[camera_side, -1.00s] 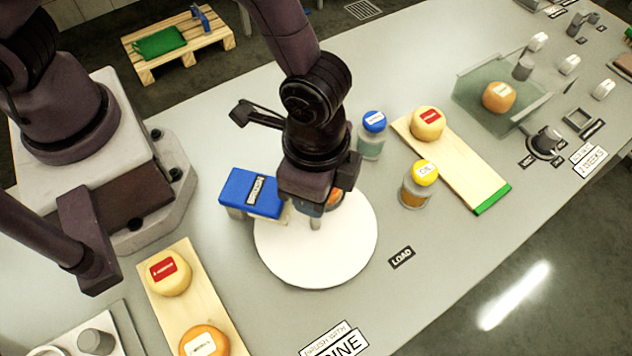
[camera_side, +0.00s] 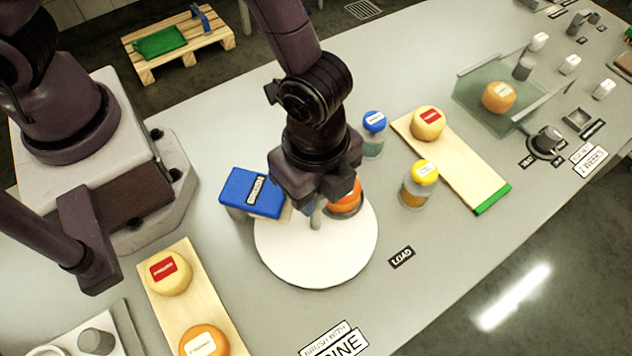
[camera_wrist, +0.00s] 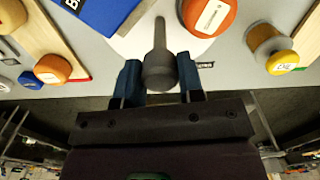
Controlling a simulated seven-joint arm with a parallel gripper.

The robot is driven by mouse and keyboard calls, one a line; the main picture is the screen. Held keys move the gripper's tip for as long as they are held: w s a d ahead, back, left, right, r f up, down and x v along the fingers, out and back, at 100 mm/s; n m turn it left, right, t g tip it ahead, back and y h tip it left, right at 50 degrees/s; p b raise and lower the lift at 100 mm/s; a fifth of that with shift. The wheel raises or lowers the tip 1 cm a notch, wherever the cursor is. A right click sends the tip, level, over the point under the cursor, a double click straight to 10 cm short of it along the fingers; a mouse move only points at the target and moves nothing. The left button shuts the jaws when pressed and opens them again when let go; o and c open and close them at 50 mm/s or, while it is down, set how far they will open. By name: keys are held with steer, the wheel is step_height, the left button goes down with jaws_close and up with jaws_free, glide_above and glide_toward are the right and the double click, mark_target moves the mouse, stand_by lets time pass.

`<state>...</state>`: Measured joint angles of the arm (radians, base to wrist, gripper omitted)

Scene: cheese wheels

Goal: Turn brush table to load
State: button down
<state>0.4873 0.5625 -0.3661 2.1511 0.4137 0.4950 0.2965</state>
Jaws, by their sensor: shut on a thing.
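The brush table is a round white turntable (camera_side: 300,262) with an upright grey peg (camera_side: 316,221) near its rear part. An orange cheese wheel (camera_side: 347,203) sits on the table's far right side, partly hidden by my gripper. My gripper (camera_side: 314,208) is over the table. The wrist view shows its blue fingers (camera_wrist: 160,82) on both sides of the grey peg (camera_wrist: 159,62), shut on it. The orange wheel (camera_wrist: 208,14) with a white label is beyond the peg. A black LOAD label (camera_side: 401,257) lies on the counter right of the table.
A blue-topped block (camera_side: 252,192) stands close at the table's left. A yellow-lidded jar (camera_side: 419,184) and a blue-lidded jar (camera_side: 373,134) stand to the right. Boards with cheese wheels lie at right (camera_side: 462,165) and lower left (camera_side: 199,308). The counter around the LOAD label is clear.

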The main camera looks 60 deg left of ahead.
steer(key=shift+r+m, duration=0.1)
steer(key=shift+m, duration=1.7)
steer(key=c, duration=0.7)
jaws_free()
steer(key=shift+c, duration=0.2)
step_height(320, 180, up, 13)
